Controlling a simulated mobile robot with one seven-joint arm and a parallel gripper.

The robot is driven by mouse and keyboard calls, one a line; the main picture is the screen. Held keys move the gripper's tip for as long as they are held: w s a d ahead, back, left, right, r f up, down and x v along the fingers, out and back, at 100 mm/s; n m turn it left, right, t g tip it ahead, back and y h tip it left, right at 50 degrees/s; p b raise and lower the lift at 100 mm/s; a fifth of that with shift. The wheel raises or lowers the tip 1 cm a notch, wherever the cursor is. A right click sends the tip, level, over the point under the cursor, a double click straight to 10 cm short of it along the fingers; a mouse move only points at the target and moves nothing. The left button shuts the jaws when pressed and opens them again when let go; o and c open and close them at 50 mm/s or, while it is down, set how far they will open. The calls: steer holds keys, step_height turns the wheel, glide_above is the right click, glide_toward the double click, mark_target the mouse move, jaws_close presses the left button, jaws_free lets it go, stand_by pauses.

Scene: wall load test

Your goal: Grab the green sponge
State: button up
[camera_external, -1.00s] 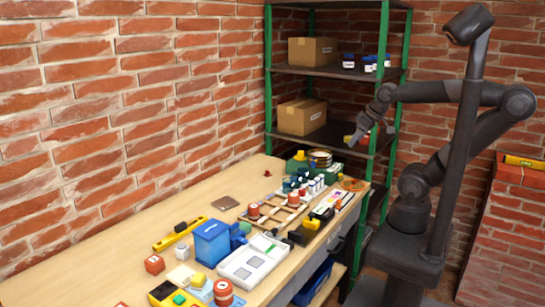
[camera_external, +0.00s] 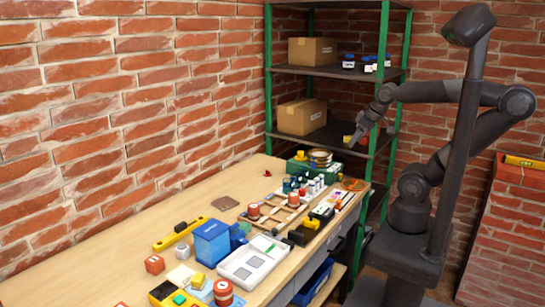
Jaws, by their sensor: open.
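My gripper (camera_external: 354,142) is open and empty at the end of my raised arm. It hangs in front of the shelf rack, above and behind the far right end of the workbench (camera_external: 110,238). A small green block (camera_external: 180,299) sits on a yellow and black item (camera_external: 160,292) at the near end of the bench, far from my gripper. It may be the green sponge, but it is too small to be sure. A green box (camera_external: 303,167) stands at the bench's far end, below my gripper, with items on it.
The bench holds a blue bin (camera_external: 211,243), a white tray (camera_external: 254,260), a wooden frame (camera_external: 278,212), red cans and several small items. A shelf rack (camera_external: 384,60) with cardboard boxes (camera_external: 302,116) stands behind. The bench's left side is mostly clear.

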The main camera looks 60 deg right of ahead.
steer(key=w+a+r+m+g, duration=0.2)
steer(key=w+a+m, duration=0.35)
steer(key=w, duration=0.55)
steer(key=m+g+h, duration=0.2)
steer(key=m+g, duration=0.2)
steer(key=m, duration=0.8)
glide_above(242, 225)
steer(key=f, duration=2.5)
steer(key=shift+a+f, duration=0.15)
steer(key=shift+a, duration=0.1)
steer(key=shift+s+d+f, duration=0.15)
steer(key=shift+f, duration=2.5)
steer(key=c, duration=1)
